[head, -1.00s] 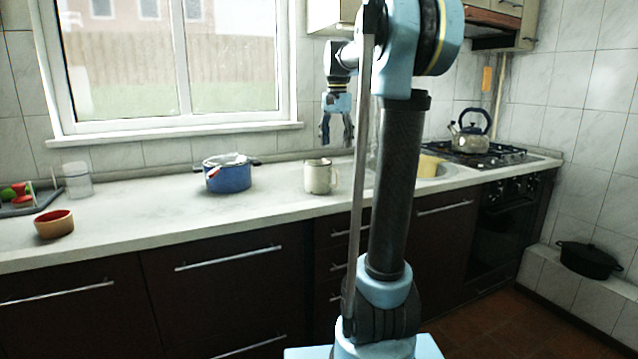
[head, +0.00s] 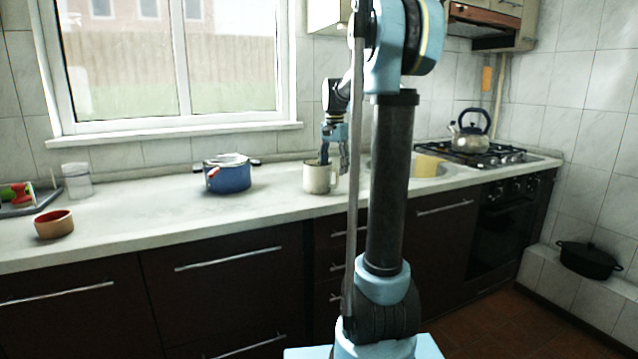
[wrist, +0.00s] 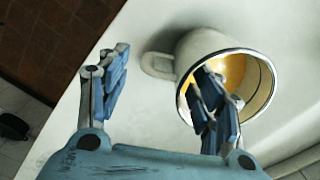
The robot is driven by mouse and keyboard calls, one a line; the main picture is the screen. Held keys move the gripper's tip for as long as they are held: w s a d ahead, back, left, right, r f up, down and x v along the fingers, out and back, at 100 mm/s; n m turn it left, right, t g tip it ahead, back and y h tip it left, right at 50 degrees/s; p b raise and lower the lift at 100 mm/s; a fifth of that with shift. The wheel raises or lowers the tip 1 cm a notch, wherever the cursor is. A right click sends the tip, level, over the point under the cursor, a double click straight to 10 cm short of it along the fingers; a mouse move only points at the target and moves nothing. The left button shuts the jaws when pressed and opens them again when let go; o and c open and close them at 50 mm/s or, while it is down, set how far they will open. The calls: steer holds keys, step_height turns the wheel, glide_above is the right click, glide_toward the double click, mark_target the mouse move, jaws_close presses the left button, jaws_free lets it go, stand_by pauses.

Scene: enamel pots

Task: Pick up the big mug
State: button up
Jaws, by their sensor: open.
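The big mug (head: 314,181) is cream-white with a dark rim and stands upright on the counter, right of the blue pot. In the wrist view the mug (wrist: 188,58) shows its yellowish inside, and its handle (wrist: 156,66) points left. My gripper (head: 333,160) is open and points down at the mug's right side. In the wrist view my gripper (wrist: 160,72) has one finger across the mug's opening and the other beyond the handle, so the handle lies between them. I cannot tell how far the finger reaches inside.
A blue pot (head: 230,178) stands to the left on the counter (head: 150,215). A small brown bowl (head: 54,224) and a clear glass (head: 77,182) are farther left.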

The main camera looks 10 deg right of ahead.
steer(key=shift+w+f, duration=0.1)
steer(key=shift+f, duration=3)
jaws_close()
